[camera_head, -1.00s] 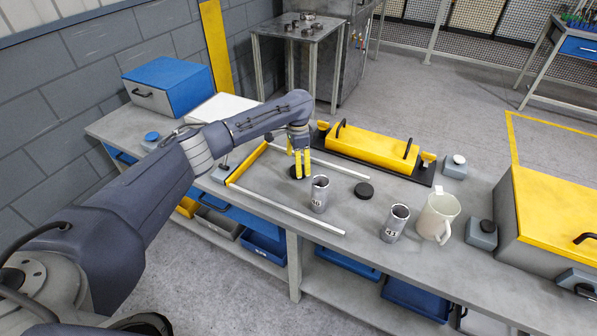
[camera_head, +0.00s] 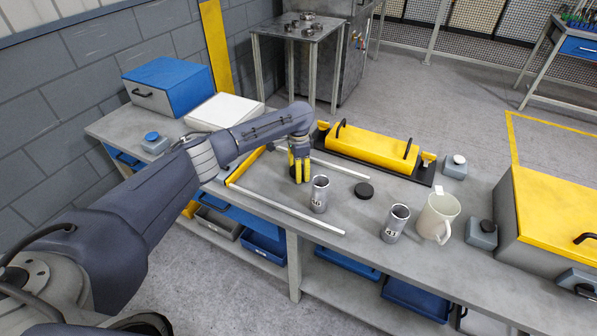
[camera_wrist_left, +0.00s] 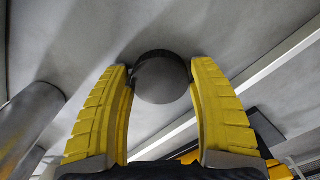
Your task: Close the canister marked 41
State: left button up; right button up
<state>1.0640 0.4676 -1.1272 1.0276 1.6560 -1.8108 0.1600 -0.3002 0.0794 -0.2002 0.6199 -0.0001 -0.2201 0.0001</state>
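Two open grey metal canisters stand upright on the bench in the head view. The right canister (camera_head: 395,224) has a small label that seems to read 41. The label on the left canister (camera_head: 319,194) is too small to read surely. My left gripper (camera_head: 299,180) points down at the bench just behind the left canister. In the left wrist view its yellow fingers sit against both sides of a dark round lid (camera_wrist_left: 163,80), which they hide in the head view. A second black lid (camera_head: 364,190) lies flat between the canisters. My right gripper is out of view.
A metal rail (camera_head: 295,215) runs along the front. A white box (camera_head: 225,110) stands at the left.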

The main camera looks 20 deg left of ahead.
pick_arm(q)
jog(key=c, duration=0.6)
jog(key=shift+r, duration=0.2)
notch_tip(320, 180, up, 20)
jog(key=shift+f, duration=0.15)
dwell(0.4)
